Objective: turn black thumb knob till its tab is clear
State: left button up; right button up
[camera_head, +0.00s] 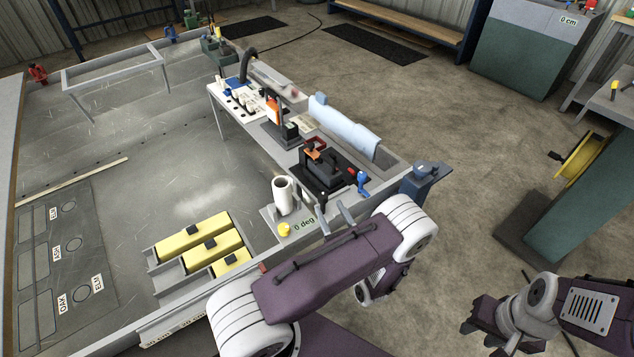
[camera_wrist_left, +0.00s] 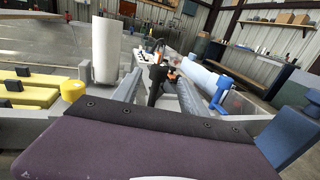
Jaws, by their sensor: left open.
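My left gripper (camera_head: 331,207) is open, with two grey fingers apart near the bench's front edge. In the left wrist view its fingers (camera_wrist_left: 161,80) stand on either side of a dark upright T-shaped part (camera_wrist_left: 157,84), which lies beyond or between them; I cannot tell whether they touch it. Small black knobs (camera_head: 190,228) sit on several yellow bars (camera_head: 180,242) to the left of the gripper. I cannot tell which black part is the thumb knob, and no tab is clear. My right gripper (camera_head: 486,330) is low at the right, away from the bench; its jaw opening is unclear.
A white cylinder (camera_head: 283,193) and a yellow cap (camera_head: 284,229) stand just left of my left gripper. A black fixture (camera_head: 324,167), a blue clamp (camera_head: 362,182) and a pale blue roll (camera_head: 342,127) lie beyond.

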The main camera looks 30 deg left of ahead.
aim_at(321, 195)
pick_arm(q)
jog(key=x, duration=0.7)
jog(key=shift+a+f+b, duration=0.25)
jog(key=shift+f+b, duration=0.05)
jog(key=shift+w+a+r, duration=0.1)
jog(key=shift+w+a, duration=0.3)
jog(key=shift+a, duration=0.05)
jog(key=shift+w, duration=0.1)
jog(key=shift+c, duration=0.2)
grip_shut()
